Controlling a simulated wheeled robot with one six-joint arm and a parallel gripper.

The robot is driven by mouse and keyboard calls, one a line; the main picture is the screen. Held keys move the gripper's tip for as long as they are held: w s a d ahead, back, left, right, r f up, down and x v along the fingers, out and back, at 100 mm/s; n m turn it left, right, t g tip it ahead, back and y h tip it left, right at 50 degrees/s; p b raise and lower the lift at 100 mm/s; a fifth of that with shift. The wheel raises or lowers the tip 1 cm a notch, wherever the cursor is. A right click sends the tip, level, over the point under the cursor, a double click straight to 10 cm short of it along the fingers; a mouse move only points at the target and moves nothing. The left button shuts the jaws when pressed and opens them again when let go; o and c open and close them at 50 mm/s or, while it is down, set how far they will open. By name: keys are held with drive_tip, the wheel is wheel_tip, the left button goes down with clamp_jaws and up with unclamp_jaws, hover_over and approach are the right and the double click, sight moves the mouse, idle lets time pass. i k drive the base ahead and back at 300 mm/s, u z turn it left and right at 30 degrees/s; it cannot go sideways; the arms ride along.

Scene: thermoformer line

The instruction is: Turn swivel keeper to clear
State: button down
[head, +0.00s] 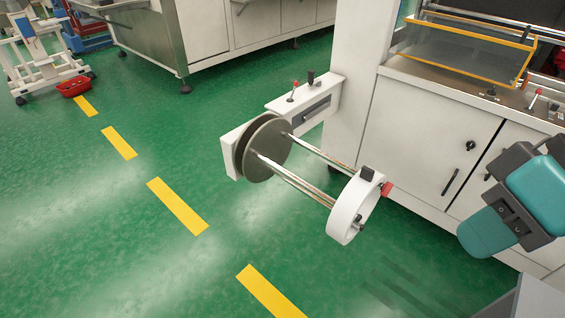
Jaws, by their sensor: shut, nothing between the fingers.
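A roll holder sticks out from the white machine frame. It has a grey round disc (268,150), metal bars (300,180) running out from it, and a white ring (345,208) at the free end. A black block (367,174) sits on top of the ring, with a small red tab (387,189) beside it. This may be the swivel keeper; its exact position is too small to tell. No roll is on the bars. Part of my arm, teal and dark grey (535,185), shows at the right, apart from the ring. My gripper is not in view.
A white bracket (275,100) carries a small red-topped lever and a black knob. White cabinet doors (430,140) stand behind the ring. A red tray (73,87) lies far left.

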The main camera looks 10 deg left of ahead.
sight(386, 189)
drive_tip(key=u, duration=0.2)
drive_tip(key=k, duration=0.4)
drive_tip(key=z, duration=1.25)
drive_tip(key=i, duration=1.05)
drive_tip(key=u, duration=0.2)
